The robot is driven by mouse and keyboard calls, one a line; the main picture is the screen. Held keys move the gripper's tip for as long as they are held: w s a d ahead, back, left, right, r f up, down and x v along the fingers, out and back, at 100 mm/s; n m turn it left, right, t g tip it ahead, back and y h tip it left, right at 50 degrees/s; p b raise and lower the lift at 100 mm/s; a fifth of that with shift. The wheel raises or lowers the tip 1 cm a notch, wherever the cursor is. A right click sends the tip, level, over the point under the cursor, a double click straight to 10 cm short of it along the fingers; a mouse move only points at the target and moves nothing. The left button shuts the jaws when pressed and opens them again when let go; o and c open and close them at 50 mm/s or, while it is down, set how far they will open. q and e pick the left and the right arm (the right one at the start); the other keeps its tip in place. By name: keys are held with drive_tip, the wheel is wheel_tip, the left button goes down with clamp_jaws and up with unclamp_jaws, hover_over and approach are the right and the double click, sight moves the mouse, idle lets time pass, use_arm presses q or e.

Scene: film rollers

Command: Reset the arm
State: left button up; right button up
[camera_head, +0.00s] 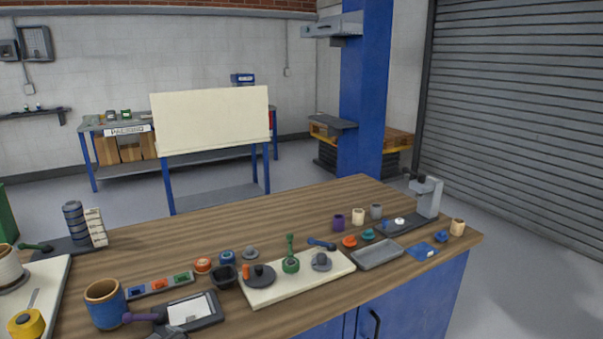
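The wooden workbench (200,252) fills the lower part of the head view. On it, a cream board (330,277) carries a dark disc with an orange knob (259,275), an upright green-handled piece (290,257) and a grey round piece (321,262). A purple-handled tool (142,317) lies by a dark framed tray (202,309) at the front edge. A grey part beside it is cut off by the picture's bottom edge, so I cannot tell what it is.
A blue-brown cup (105,304) and yellow tape roll (27,324) stand front left. A stacked rack (84,226) stands back left. A grey tray (377,255), small cups (358,216) and a grey press (428,197) occupy the right. The bench's back middle is clear.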

use_arm(q)
drive_tip(key=s+a+f+m+g+h, duration=0.35)
drive_tip(key=s+f, duration=0.65)
drive_tip(key=s, duration=0.5)
drive_tip(key=s+d+f+m+g+h, duration=0.1)
drive_tip(key=s+d+m+h, duration=0.15)
drive_tip(key=s, duration=0.45)
drive_tip(key=s+d+f+m+h, duration=0.1)
drive_tip(key=s+m+h, duration=0.15)
drive_tip(key=s, duration=0.45)
wheel_tip(320, 180, down, 24)
drive_tip(key=a+f+g, duration=0.1)
drive_tip(key=g, duration=0.1)
drive_tip(key=s+d+f, duration=0.1)
drive_tip(key=s+f, duration=1.4)
drive_tip(key=shift+f+m+g+h, duration=0.3)
drive_tip(key=shift+m+g+h, duration=0.05)
drive_tip(key=shift+m+h, duration=0.1)
